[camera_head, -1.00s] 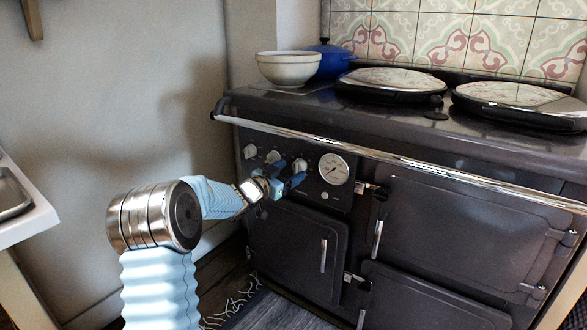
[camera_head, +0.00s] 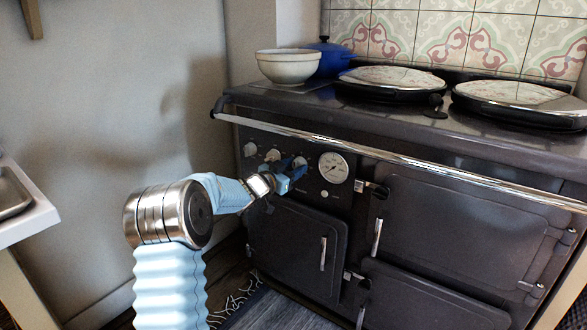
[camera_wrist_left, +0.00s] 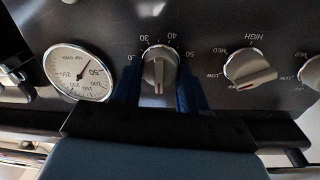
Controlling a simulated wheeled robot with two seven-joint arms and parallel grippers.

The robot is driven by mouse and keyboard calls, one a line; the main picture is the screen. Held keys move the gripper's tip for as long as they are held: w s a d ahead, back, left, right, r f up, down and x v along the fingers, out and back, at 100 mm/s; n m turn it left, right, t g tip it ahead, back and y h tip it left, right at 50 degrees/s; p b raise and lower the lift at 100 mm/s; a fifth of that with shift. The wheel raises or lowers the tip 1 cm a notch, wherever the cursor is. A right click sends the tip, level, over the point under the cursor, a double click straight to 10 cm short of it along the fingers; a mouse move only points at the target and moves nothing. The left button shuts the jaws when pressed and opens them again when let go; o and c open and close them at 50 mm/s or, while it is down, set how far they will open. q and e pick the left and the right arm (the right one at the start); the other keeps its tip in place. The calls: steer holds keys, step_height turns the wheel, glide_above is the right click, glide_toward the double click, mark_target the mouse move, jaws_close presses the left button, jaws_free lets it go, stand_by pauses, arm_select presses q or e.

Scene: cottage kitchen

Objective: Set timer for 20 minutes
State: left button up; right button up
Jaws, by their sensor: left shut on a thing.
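The timer knob (camera_wrist_left: 160,68) is a round grey metal knob with a raised grip bar, on the dark front panel of the range cooker. Numerals such as 30, 40 and 50 are printed around it. A red mark on its grip bar points to the bottom of the left wrist view. My left gripper (camera_head: 292,174) is at this knob, the rightmost in the head view. Its blue fingers (camera_wrist_left: 160,88) stand on either side of the knob and are shut on it. My right gripper is in neither view.
A round white temperature gauge (camera_head: 333,168) sits beside the timer knob. The HIGH/MED/LOW knob (camera_wrist_left: 248,68) is close on the other side. A chrome rail (camera_head: 400,155) runs above the panel. A cream bowl (camera_head: 289,67) and blue pot (camera_head: 331,58) stand on top.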

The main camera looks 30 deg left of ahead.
arm_select(q)
steer(key=m+b, duration=0.2)
steer(key=shift+f+m, duration=0.15)
steer(key=shift+m, duration=0.25)
steer(key=m+b, duration=0.2)
steer(key=shift+m, duration=0.3)
steer(key=m+b, duration=0.1)
steer(key=m, duration=0.1)
steer(key=shift+d+m, duration=0.1)
steer(key=shift+m, duration=0.3)
steer(key=shift+d+m+g+y+b, duration=0.15)
steer(key=shift+m+y+b, duration=0.2)
steer(key=shift+m+b, duration=1.9)
steer(key=shift+a+m+g+y+b, duration=0.25)
steer(key=shift+m+b, duration=1.05)
steer(key=shift+m, duration=1.75)
steer(key=shift+d, duration=0.2)
